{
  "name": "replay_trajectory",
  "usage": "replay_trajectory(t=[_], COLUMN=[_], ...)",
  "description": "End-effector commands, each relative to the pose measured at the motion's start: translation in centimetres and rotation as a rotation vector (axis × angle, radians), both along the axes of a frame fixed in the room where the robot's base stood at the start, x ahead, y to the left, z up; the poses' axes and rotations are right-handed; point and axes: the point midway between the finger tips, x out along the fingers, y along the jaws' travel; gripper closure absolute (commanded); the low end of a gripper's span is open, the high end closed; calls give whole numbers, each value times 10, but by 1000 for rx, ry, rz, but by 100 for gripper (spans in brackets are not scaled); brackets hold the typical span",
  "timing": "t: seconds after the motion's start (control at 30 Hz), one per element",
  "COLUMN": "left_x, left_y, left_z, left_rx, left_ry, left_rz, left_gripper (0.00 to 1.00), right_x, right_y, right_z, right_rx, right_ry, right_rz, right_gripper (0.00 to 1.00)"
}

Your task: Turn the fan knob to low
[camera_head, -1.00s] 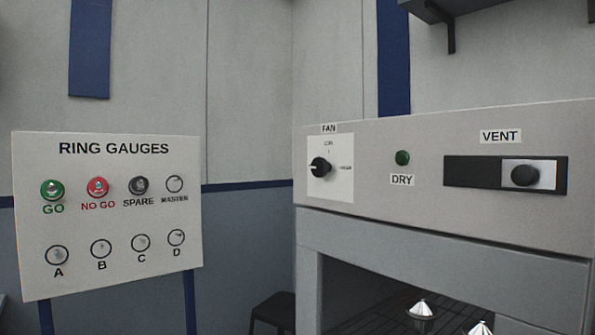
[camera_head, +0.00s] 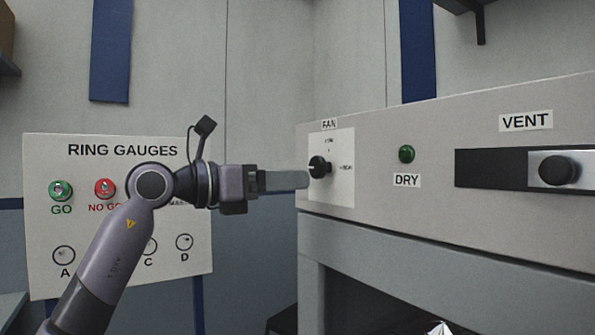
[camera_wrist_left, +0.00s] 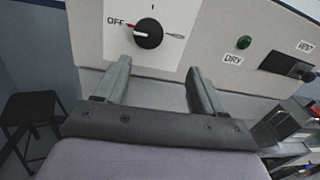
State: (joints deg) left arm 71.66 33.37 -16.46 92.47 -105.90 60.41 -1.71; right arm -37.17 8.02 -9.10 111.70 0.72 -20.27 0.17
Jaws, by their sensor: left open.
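The fan knob (camera_head: 319,166) is a round black knob on a white plate marked FAN, at the left end of the grey panel. In the left wrist view the knob (camera_wrist_left: 148,33) has its white pointer line toward the OFF mark at the left. LOW is at the top of the plate and HIGH at the right in the head view. My left gripper (camera_head: 303,180) is just left of the knob. In the left wrist view its two fingers (camera_wrist_left: 158,66) are spread, with nothing between them, and the knob lies just beyond their tips. My right gripper is not in view.
A green DRY lamp (camera_head: 406,154) and a VENT slider (camera_head: 557,169) are farther right on the same panel. A RING GAUGES board (camera_head: 40,230) stands behind my left arm. A dark stool (camera_wrist_left: 30,122) is low at the left in the wrist view.

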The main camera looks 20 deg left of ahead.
Motion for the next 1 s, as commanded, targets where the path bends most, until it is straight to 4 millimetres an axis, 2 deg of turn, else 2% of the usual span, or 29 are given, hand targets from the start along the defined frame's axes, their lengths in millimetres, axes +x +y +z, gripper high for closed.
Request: replay_trajectory(t=[0.03, 0.2, 0.63, 1.0], left_x=[-1, 1, 46, 54], left_y=[6, 14, -23, -29], left_z=[9, 21, 22, 19], left_rx=[26, 63, 60, 61], left_ry=[-17, -34, -32, -34], left_rz=[29, 73, 70, 72], left_gripper=[31, 31, 31, 31], right_x=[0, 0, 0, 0], right_y=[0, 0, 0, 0], right_z=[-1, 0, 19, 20], right_rx=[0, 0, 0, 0], right_ry=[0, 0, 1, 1], right_rz=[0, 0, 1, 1], right_gripper=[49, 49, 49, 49])
